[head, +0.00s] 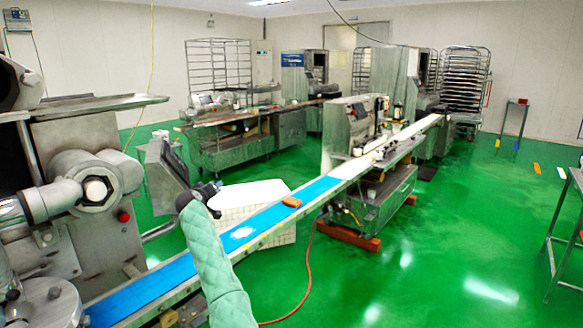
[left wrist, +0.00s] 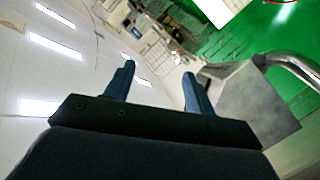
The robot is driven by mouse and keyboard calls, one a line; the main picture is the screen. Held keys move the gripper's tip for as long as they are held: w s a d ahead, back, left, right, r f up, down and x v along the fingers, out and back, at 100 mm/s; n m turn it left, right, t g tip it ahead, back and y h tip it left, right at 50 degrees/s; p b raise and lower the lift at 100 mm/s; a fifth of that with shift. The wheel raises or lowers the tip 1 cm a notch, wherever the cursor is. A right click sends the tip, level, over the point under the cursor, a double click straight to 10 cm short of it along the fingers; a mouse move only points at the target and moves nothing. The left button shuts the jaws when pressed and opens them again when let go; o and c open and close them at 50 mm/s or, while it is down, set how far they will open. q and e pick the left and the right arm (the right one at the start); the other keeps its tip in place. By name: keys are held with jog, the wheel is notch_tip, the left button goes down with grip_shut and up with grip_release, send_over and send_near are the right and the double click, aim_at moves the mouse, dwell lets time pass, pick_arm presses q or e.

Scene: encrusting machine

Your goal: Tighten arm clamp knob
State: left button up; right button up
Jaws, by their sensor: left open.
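The grey encrusting machine (head: 85,150) stands at the left of the head view, with thick round pipe fittings and a pale round end (head: 95,190). Several small knobs show low on it, including a dark one (head: 53,293); I cannot tell which is the arm clamp knob. A grey panel box (head: 165,175) on a bent metal tube (head: 160,232) sits beside the machine. My left gripper (head: 212,197) is just right of this box, apart from the knobs. In the left wrist view the gripper (left wrist: 158,71) is open, with nothing between its fingers. My right gripper is out of view.
A blue conveyor belt (head: 150,285) runs from lower left towards the back, with an orange item (head: 292,202) on it. Another machine (head: 350,130) stands along it. A metal table (head: 570,210) is at the right.

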pick_arm(q)
jog(key=s+d+f+m+g, duration=0.25)
jog(key=s+d+f, duration=0.25)
jog(key=s+f, duration=1)
jog(key=s+d+f+m+g, duration=0.3)
jog(key=s+f, duration=0.7)
jog(key=s, duration=1.1)
jog(key=s+d+f+m+g, duration=0.2)
jog(key=s+d+f+g, duration=0.35)
jog(key=s+f, duration=0.9)
jog(key=s+f+g, duration=0.1)
jog(key=s+f, duration=0.3)
jog(key=s, duration=0.5)
jog(key=s+f+g, duration=0.1)
jog(key=s+f, duration=0.2)
jog(key=s, duration=0.6)
jog(key=s+f+g, duration=0.1)
jog(key=s+f, duration=0.3)
jog(key=s, duration=0.5)
jog(key=shift+s+d+f, duration=0.15)
jog(key=shift+s+f, duration=0.1)
jog(key=shift+f, duration=0.1)
jog(key=shift+g, duration=0.3)
